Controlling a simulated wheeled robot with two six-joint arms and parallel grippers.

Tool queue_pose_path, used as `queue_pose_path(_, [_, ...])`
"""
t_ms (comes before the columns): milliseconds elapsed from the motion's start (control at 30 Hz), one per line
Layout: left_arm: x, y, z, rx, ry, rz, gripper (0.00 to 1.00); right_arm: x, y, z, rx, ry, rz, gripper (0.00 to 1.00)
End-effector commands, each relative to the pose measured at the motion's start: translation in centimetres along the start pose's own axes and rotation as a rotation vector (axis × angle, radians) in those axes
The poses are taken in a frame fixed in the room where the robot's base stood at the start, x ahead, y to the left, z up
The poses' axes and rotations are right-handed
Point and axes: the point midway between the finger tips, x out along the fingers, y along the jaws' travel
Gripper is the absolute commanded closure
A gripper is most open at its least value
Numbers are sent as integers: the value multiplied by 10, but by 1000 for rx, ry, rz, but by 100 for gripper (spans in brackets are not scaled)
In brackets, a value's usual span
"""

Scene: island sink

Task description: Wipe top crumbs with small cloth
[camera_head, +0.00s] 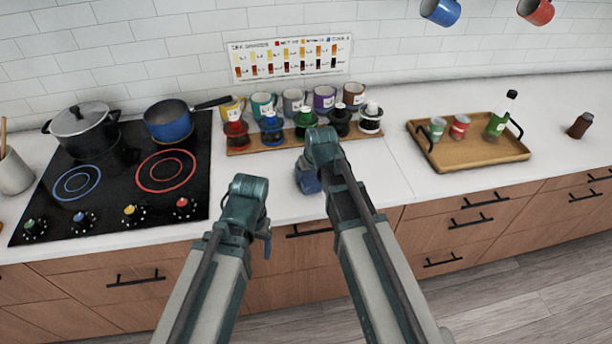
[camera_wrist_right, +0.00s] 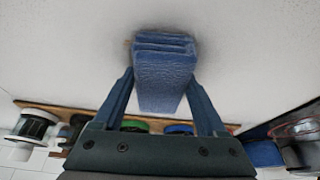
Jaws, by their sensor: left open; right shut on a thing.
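A small folded blue cloth (camera_wrist_right: 163,75) is between the fingers of my right gripper (camera_wrist_right: 163,92) in the right wrist view. The cloth also shows in the head view (camera_head: 307,178), just left of my right gripper, at the white counter (camera_head: 258,180). I cannot tell whether it touches the counter. A small tan spot (camera_wrist_right: 127,44) shows beside the cloth in the right wrist view; it may be a crumb. Other crumbs cannot be made out. My left gripper (camera_head: 262,240) is open and empty in front of the counter's front edge.
The black cooktop (camera_head: 100,225) with a dark pot (camera_head: 82,128) and a blue pan (camera_head: 168,122) is at left. A wooden tray (camera_head: 480,158) with cups and a bottle is at right.

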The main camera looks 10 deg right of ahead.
Motion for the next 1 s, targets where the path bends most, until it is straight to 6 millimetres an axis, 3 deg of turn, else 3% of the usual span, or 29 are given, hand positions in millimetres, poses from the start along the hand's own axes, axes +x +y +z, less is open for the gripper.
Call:
queue_pose_path(500, [-2,0,0,0,0,0,21,-3,33,2,2,-2,3,70])
queue_pose_path(1000, [0,0,0,0,0,0,21,-2,50,4,2,-1,3,70])
